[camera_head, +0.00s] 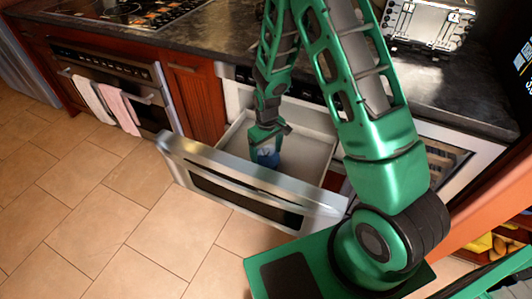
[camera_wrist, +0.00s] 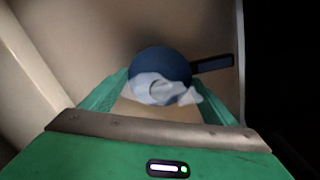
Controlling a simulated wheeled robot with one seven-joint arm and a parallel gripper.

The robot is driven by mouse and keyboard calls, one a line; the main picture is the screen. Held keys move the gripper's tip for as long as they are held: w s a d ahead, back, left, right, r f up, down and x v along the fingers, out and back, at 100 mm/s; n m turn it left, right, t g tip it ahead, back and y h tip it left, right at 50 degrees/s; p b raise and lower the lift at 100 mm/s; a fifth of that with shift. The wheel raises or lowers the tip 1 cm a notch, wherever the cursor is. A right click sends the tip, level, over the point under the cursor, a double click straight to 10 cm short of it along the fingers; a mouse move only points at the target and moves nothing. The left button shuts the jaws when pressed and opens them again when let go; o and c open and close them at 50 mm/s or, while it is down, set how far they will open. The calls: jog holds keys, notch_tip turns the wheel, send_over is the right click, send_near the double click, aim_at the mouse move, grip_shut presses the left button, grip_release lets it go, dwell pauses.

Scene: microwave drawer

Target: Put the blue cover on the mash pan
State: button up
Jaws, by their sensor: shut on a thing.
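My gripper (camera_head: 267,142) points down into the open drawer and is shut on a blue round piece (camera_head: 267,158). In the wrist view, the blue round piece (camera_wrist: 160,63) lies between my green fingertips (camera_wrist: 160,92). A dark handle (camera_wrist: 212,64) sticks out to its right. A pale, lumpy patch (camera_wrist: 162,90) shows on or against its lower part. I cannot tell whether the blue is the cover, the pan, or both together. No second blue piece shows apart from it. The drawer floor around it is dim.
The open drawer (camera_head: 315,147) has a steel front (camera_head: 250,187) and pale walls close around my gripper. A dark counter (camera_head: 215,40) with a stovetop runs behind. The tiled floor is clear.

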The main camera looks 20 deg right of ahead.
dwell(0.4)
jog(key=o, duration=1)
jog(key=shift+r, duration=3.4)
